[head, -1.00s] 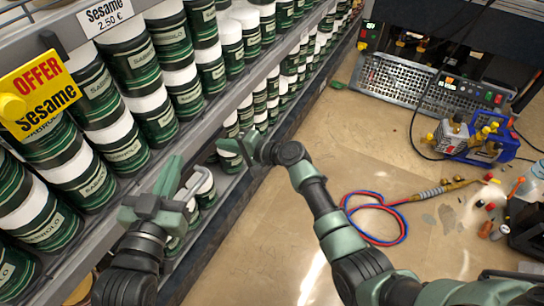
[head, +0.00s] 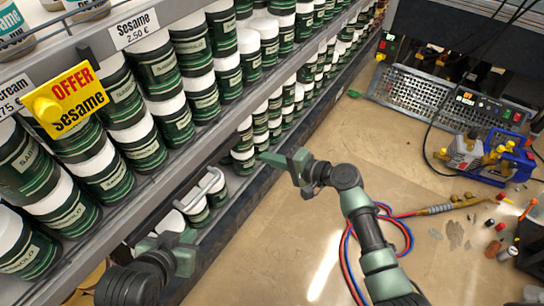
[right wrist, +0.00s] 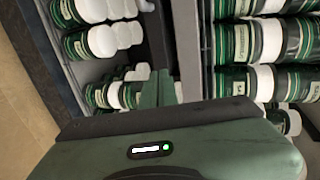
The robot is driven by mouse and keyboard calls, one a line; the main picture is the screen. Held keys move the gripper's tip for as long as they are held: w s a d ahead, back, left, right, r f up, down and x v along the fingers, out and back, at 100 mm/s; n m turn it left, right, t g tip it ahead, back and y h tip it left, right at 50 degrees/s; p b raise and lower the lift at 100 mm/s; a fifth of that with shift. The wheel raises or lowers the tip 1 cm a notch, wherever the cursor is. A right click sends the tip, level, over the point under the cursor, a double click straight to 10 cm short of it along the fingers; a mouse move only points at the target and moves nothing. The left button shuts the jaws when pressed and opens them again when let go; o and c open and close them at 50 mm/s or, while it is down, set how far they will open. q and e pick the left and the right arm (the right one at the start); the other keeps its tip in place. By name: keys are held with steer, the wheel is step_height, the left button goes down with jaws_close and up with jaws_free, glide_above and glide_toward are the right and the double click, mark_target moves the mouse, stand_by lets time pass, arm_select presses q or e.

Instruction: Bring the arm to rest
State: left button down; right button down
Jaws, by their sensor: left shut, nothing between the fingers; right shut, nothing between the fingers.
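My left gripper (head: 184,240) is low in the head view, in front of the lower shelf. It is shut and empty, and its fingertips are partly hard to make out. My right gripper (head: 272,159) is to the right of it, with its fingers pointing left toward the jars on the lower shelf. It is shut with nothing in it. In the right wrist view its green fingers (right wrist: 158,88) are together in front of the shelf. I cannot tell whether they touch the shelf or a jar.
Shelves of green jars with white lids (head: 157,63) fill the left side. A yellow offer sign (head: 66,98) hangs on the shelf edge. A blue pump device (head: 492,160), red and blue hoses (head: 402,228) and small parts lie on the floor at right. Some floor between is clear.

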arm_select(q)
steer(key=shift+s+a+f+g, duration=0.15)
steer(key=shift+s+f+g, duration=0.1)
steer(key=shift+s+g, duration=0.1)
arm_select(e)
steer(key=shift+s+d, duration=0.15)
steer(key=shift+d, duration=0.1)
